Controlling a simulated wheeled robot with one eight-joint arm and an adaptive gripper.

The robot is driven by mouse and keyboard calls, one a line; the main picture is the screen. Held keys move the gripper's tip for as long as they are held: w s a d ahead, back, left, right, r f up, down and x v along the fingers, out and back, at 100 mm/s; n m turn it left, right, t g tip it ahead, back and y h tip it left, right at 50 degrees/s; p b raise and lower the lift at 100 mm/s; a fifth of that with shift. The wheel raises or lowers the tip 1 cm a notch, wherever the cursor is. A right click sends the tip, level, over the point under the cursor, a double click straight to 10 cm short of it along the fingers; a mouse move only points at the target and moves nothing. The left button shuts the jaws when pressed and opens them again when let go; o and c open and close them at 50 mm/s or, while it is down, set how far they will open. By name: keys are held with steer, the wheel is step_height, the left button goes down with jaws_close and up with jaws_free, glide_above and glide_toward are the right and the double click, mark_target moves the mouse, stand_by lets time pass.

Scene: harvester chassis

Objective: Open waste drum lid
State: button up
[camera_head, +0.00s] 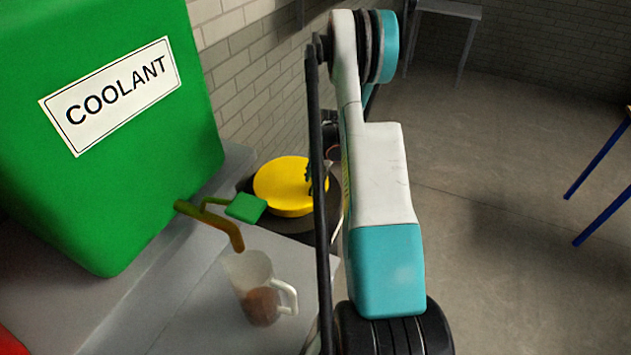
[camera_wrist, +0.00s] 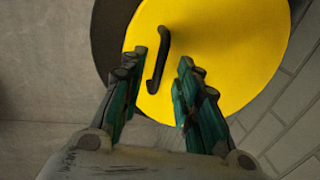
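The waste drum lid is a round yellow disc (camera_head: 283,187) on a dark drum (camera_head: 322,234) behind the grey bench in the head view. The lid fills the upper middle of the wrist view (camera_wrist: 225,50), with a black bar handle (camera_wrist: 159,60) on it. My gripper (camera_wrist: 161,82) is open. The handle's lower end lies between the two fingers in the picture, nearer the left one. I cannot tell how far the fingertips are above the handle. In the head view my arm hides the drum's right part and most of the gripper.
A green coolant tank (camera_head: 150,150) with a brown tap (camera_head: 222,222) and green tap handle (camera_head: 246,207) stands at left. A clear jug (camera_head: 258,288) with brown liquid stands on the grey bench (camera_head: 205,300). A brick wall (camera_head: 245,85) is behind; open floor (camera_head: 510,220) lies right.

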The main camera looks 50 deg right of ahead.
steer(key=shift+w+f, duration=0.15)
steer(key=shift+f, duration=0.6)
steer(key=shift+a, duration=0.1)
steer(key=shift+c, duration=0.6)
jaws_close()
steer(key=shift+r, duration=0.1)
